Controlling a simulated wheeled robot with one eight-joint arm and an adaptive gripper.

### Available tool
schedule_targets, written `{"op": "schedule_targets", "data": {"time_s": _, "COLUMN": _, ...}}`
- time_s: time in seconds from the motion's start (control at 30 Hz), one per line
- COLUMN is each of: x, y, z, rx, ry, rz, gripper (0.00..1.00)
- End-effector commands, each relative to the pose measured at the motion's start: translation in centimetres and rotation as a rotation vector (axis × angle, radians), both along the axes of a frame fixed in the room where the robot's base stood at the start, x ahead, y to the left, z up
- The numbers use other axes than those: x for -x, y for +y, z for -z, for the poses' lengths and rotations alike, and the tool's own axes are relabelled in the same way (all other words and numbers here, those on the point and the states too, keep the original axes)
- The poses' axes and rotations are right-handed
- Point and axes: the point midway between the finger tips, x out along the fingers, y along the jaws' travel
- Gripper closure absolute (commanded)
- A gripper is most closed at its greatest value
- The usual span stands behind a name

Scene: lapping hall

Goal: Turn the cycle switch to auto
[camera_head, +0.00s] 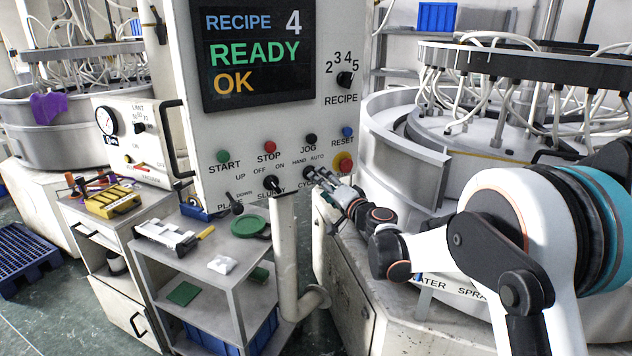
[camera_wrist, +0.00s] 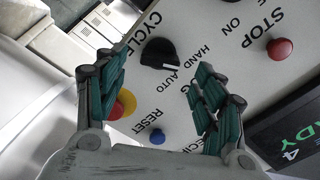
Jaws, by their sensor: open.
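The cycle switch (camera_wrist: 158,53) is a black knob with a white mark on the white panel. The right finger partly hides the JOG label.
Near the switch are a red and yellow button (camera_head: 343,162), the blue RESET button (camera_head: 347,131), the black JOG button (camera_head: 310,139) and the SLURRY switch (camera_head: 272,183). A vertical pipe (camera_head: 285,250) stands below the panel. The screen (camera_head: 258,50) reads READY OK.

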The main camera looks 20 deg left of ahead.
Motion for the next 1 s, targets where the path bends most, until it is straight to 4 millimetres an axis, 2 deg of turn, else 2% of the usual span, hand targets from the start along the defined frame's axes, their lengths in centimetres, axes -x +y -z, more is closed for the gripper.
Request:
{"op": "schedule_targets", "data": {"time_s": 0.1, "x": -1.3, "y": 1.7, "z": 0.1, "rx": 0.000, "ry": 0.000, "rz": 0.000, "gripper": 0.37}}
{"op": "schedule_targets", "data": {"time_s": 0.3, "x": -2.7, "y": 3.3, "z": 0.1, "rx": 0.000, "ry": 0.000, "rz": 0.000, "gripper": 0.37}}
{"op": "schedule_targets", "data": {"time_s": 0.7, "x": -3.1, "y": 3.8, "z": 0.0, "rx": 0.000, "ry": 0.000, "rz": 0.000, "gripper": 0.37}}
{"op": "schedule_targets", "data": {"time_s": 0.9, "x": -3.1, "y": 3.8, "z": 0.0, "rx": 0.000, "ry": 0.000, "rz": 0.000, "gripper": 0.81}}
{"op": "schedule_targets", "data": {"time_s": 1.0, "x": -3.1, "y": 3.8, "z": 0.0, "rx": 0.000, "ry": 0.000, "rz": 0.000, "gripper": 0.81}}
